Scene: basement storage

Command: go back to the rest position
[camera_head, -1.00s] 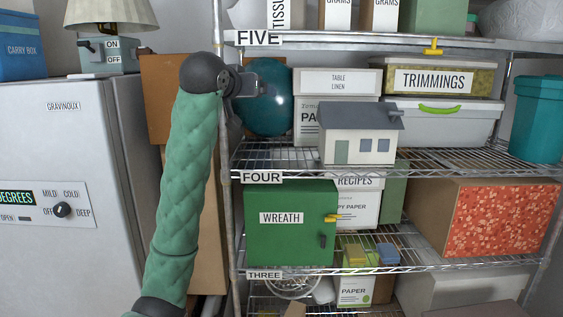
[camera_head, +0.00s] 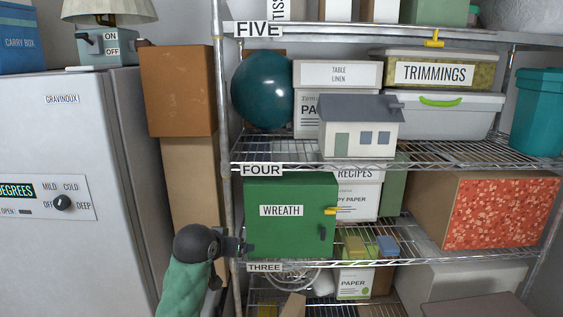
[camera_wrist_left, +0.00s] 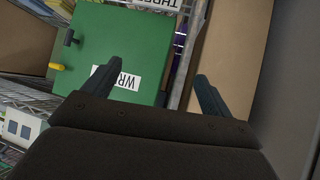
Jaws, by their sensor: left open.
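My left gripper (camera_head: 236,246) is low in the head view, in front of the shelf's left post and beside the lower left corner of the green WREATH box (camera_head: 288,240). In the left wrist view its two fingers (camera_wrist_left: 160,82) stand wide apart with nothing between them. The green box (camera_wrist_left: 110,45) fills the upper left there, beyond the left finger; I cannot tell how close it is. My right gripper does not show.
A wire shelf rack (camera_head: 262,160) carries a small grey-roofed house (camera_head: 362,142), a teal ball (camera_head: 262,90) and several boxes. A white freezer (camera_head: 85,145) stands at left. Stacked cardboard boxes (camera_head: 178,92) stand between freezer and rack.

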